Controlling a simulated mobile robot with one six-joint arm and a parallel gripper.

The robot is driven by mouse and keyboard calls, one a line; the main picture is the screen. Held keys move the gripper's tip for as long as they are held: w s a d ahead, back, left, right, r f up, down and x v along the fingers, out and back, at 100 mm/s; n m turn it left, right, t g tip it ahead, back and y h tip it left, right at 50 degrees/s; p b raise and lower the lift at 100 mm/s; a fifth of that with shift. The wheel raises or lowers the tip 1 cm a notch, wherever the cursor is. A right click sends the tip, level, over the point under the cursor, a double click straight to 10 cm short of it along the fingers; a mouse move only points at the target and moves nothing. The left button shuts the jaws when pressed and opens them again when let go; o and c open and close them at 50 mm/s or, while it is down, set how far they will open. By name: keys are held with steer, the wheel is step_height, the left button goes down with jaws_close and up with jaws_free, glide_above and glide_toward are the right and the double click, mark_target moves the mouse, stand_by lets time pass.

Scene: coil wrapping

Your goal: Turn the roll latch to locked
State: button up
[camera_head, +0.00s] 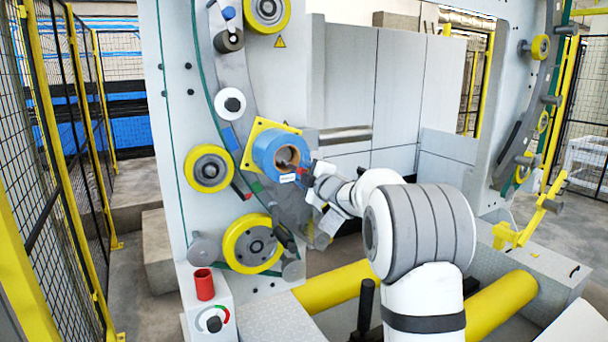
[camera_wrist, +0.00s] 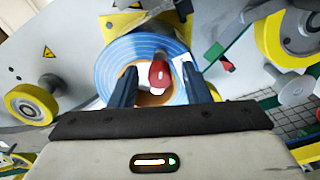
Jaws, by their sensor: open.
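A blue roll (camera_head: 268,152) with a brown core sits on a yellow square plate (camera_head: 247,146) on the grey machine ring. In the wrist view the roll (camera_wrist: 110,67) faces me. A red rounded piece (camera_wrist: 160,75), which looks like the roll latch, stands in front of the core opening. My gripper (camera_wrist: 158,76) is open, with one dark finger on each side of the red piece. Contact with it cannot be told. In the head view my gripper (camera_head: 298,168) is at the roll's front face. The latch's setting is not clear.
A red-tipped lever (camera_head: 241,190) is below left of the roll; its tip also shows in the wrist view (camera_wrist: 222,62). Yellow rollers (camera_head: 209,168) surround the roll. A control box with a red cylinder (camera_head: 205,284) stands below. Yellow floor tubes (camera_head: 335,288) lie underneath.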

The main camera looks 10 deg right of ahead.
steer(key=b+v, duration=0.1)
steer(key=v, duration=0.5)
steer(key=s+d+f+m+g+h, duration=0.1)
steer(key=s+f+m+g+h, duration=0.25)
steer(key=s+m, duration=0.4)
steer(key=s+d+f+m+g+h, duration=0.2)
steer(key=s+f+m+h, duration=0.15)
steer(key=s, duration=0.75)
steer(key=s+a+f+m+g, duration=0.2)
steer(key=s+f+g, duration=0.1)
steer(key=s, duration=0.5)
steer(key=s+a+f+m+g+y, duration=0.1)
steer(key=s+f, duration=0.3)
steer(key=s, duration=0.5)
steer(key=s+a+f+m+g, duration=0.3)
steer(key=s+f+g, duration=0.1)
steer(key=s, duration=0.5)
steer(key=shift+f+m+g, duration=0.3)
steer(key=shift+f+g, duration=0.05)
steer(key=shift+f, duration=0.05)
steer(key=shift+s, duration=0.15)
